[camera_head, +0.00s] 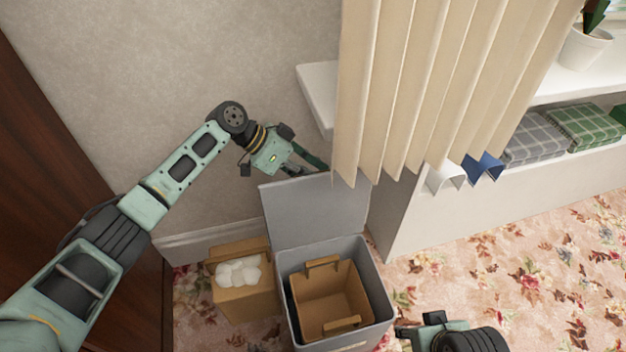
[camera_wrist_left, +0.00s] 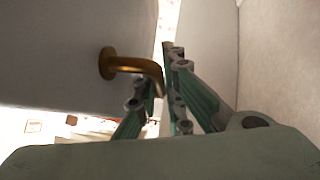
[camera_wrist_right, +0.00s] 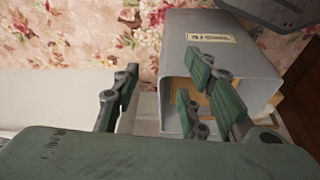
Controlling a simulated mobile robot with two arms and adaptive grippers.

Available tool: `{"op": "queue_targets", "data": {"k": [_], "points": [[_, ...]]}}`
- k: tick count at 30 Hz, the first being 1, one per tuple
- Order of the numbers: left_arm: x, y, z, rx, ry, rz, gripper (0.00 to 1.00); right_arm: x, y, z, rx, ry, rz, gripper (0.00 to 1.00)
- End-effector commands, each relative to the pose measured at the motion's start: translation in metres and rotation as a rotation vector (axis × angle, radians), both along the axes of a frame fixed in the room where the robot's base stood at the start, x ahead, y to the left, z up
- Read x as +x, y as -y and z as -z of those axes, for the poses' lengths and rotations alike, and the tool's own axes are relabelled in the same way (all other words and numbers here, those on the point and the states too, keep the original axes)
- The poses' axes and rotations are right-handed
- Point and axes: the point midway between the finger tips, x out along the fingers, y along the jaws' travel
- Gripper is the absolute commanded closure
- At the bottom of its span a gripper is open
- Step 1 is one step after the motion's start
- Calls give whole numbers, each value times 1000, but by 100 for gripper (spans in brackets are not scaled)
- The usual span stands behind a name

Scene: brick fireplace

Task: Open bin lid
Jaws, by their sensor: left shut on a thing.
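The grey bin (camera_head: 283,310) stands on the floor with its lid (camera_head: 318,212) hinged up and leaning back, so the inside shows. A brown inner box with handles (camera_head: 325,298) sits in it. My left gripper (camera_head: 305,165) is at the lid's upper edge. In the left wrist view its fingers (camera_wrist_left: 160,100) are shut on the brass lid handle (camera_wrist_left: 128,62). My right gripper (camera_head: 405,335) is near the bin's front right corner. In the right wrist view its fingers (camera_wrist_right: 165,90) are apart, with the bin (camera_wrist_right: 225,45) behind them.
A cardboard box (camera_head: 247,300) with white lumps stands left of the bin. A beige curtain (camera_head: 420,90) hangs close to the lid's right. A white shelf unit (camera_head: 420,215) with folded cloths stands at right. Flowered carpet (camera_head: 510,275) is clear at the lower right.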

Motion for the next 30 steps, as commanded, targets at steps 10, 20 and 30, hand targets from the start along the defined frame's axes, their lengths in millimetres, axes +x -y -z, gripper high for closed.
{"op": "queue_targets", "data": {"k": [10, 20, 30], "points": [[5, -2, 7, -13, -53, 2, 100, -8, 2, -17, 0, 11, 1, 60], [5, -3, 7, -14, -61, 3, 100, -8, 2, -16, 0, 11, 1, 60], [5, -3, 7, -15, -61, 2, 83, -8, 1, -15, 0, 11, 1, 60]]}}
